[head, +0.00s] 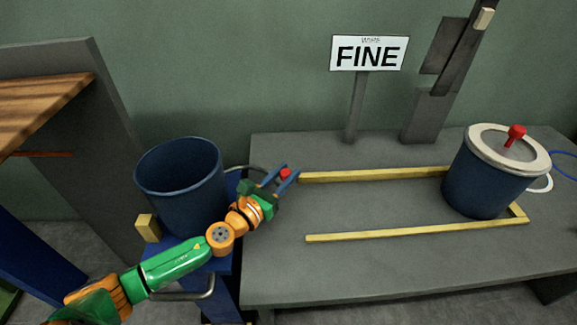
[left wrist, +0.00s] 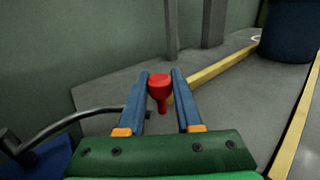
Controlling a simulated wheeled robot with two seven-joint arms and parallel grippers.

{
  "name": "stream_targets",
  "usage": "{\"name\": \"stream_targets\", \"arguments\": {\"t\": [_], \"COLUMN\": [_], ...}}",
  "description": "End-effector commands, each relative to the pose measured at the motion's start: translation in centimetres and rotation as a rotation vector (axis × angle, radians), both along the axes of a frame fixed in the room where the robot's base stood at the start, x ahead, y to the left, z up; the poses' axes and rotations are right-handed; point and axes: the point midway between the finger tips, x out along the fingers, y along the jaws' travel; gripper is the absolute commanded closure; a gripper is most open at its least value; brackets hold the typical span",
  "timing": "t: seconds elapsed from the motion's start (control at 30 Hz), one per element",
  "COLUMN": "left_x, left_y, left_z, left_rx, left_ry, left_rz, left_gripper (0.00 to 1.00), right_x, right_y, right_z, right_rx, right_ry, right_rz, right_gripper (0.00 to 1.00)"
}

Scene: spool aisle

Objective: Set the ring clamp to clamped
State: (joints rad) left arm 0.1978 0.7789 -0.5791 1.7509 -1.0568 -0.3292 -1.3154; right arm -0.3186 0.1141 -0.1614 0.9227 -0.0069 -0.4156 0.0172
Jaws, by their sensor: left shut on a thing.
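My left gripper (head: 287,174) is shut on a red knob (left wrist: 160,88), which sits between its two blue fingers in the left wrist view. The knob has a short red stem below it. In the head view the bar shows as a grey curve (head: 243,168) behind my gripper, beside the open blue drum (head: 180,180). Whether the clamp is clamped cannot be told. My right gripper is out of view.
The blue drum stands on a blue stand (head: 215,290) left of a grey table (head: 380,275). Yellow rails (head: 400,232) lie on the table. A second blue drum (head: 485,185) with a white lid and red knob stands right. A FINE sign (head: 368,54) rises behind.

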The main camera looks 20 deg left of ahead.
Motion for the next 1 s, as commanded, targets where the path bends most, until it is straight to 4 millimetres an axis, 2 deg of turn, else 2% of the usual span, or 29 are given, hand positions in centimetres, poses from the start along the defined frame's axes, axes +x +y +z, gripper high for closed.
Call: {"name": "stream_targets", "arguments": {"t": [0.03, 0.33, 0.6, 1.0], "left_x": [-0.6, -3.1, -4.2, -4.4], "left_y": [0.1, 0.3, 0.5, 0.5], "left_z": [-0.8, -0.7, -0.3, -0.1], "left_rx": [0.005, 0.001, -0.002, -0.004], "left_ry": [-0.001, 0.001, 0.0, 0.0], "left_rz": [-0.03, -0.156, -0.211, -0.225], "left_gripper": [1.0, 1.0, 1.0, 1.0], "right_x": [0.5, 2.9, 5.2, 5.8], "right_y": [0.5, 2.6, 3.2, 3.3], "right_z": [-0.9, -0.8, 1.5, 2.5], "right_rx": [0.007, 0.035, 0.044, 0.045], "right_ry": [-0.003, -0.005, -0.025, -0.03], "right_rz": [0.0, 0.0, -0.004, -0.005], "right_gripper": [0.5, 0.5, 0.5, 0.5]}}
